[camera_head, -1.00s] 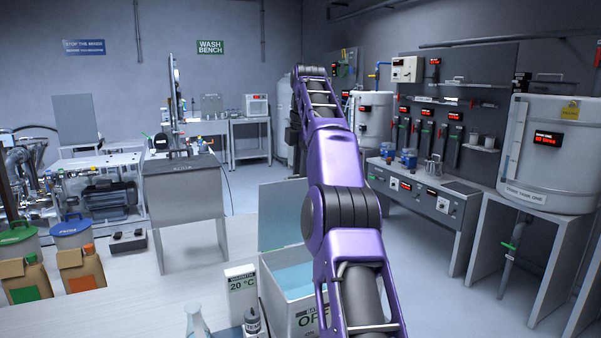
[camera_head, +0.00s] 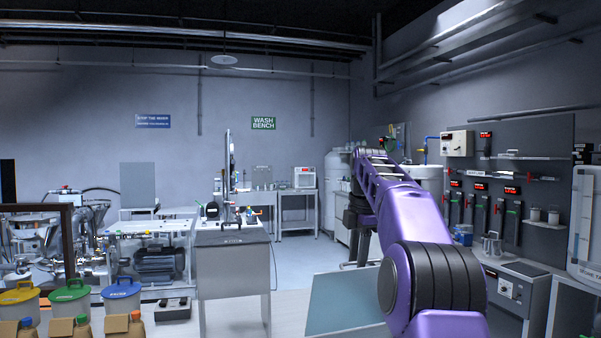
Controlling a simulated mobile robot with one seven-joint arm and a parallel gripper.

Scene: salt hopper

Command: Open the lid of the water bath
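The raised lid (camera_head: 345,303) of the water bath shows at the bottom centre as a pale grey-green panel standing up steeply. The bath's body and its water are below the bottom edge of the picture now. My purple arm rises from the lower right, and my gripper (camera_head: 360,247) hangs dark and small at its far end, above and behind the lid in the picture. It looks apart from the lid. Its fingers are too small and dark to tell whether they are open or shut.
Yellow, green and blue lidded tubs (camera_head: 69,291) stand at the lower left with bottles and boxes. A grey bench (camera_head: 232,275) stands left of the lid. Wall equipment and a control panel (camera_head: 512,288) fill the right. Open floor (camera_head: 300,262) lies behind.

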